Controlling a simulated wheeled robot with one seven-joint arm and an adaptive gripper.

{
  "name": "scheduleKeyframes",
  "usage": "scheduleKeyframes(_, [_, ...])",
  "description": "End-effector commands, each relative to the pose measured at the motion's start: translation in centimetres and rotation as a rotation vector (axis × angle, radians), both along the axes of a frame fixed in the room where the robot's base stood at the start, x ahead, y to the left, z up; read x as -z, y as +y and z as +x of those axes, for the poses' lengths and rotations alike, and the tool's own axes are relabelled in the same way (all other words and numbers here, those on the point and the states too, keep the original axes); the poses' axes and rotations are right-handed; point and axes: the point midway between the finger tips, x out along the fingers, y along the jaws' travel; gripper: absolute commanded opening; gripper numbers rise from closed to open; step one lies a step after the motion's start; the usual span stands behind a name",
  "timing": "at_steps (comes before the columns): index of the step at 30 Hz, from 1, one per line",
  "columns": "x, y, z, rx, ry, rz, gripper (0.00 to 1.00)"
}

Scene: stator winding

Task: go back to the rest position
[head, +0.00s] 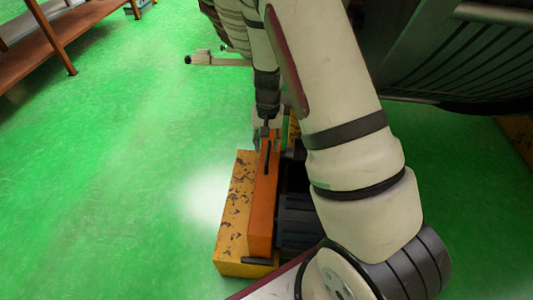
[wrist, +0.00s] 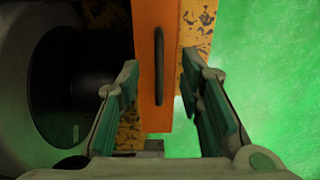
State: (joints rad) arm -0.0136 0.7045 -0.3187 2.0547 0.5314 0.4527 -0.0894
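My gripper (head: 266,136) is low over the far end of an orange block with a dark handle (head: 266,158). In the wrist view my gripper (wrist: 160,78) has its two green-padded fingers spread apart, one on each side of the orange block (wrist: 150,105). The dark handle (wrist: 159,66) shows between the fingers, with gaps on both sides, and neither finger seems to touch it. Nothing is held.
The orange block rests on a worn yellow base (head: 233,225). A black ribbed cylinder (head: 297,220) is right beside it, partly behind my arm. A brown shelf (head: 40,45) stands at upper left; a dark ribbed machine (head: 450,50) at upper right. Green floor (head: 110,190) is clear at left.

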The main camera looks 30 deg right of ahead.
Motion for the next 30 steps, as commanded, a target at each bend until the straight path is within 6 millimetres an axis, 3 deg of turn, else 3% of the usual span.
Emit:
scheduleKeyframes(3, [-1.5, 0.0, 0.0, -0.001, -0.002, 0.0, 0.34])
scheduleKeyframes(13, [-2.5, 0.1, -0.1, -0.001, -0.001, 0.003, 0.34])
scheduleKeyframes(16, [-3.9, 0.8, -0.3, -0.014, -0.008, 0.02, 0.34])
scheduleKeyframes(23, [-11.8, 5.0, -2.9, -0.11, -0.036, 0.113, 0.34])
scheduleKeyframes(30, [-19.9, 8.8, -8.6, -0.249, -0.05, 0.176, 0.34])
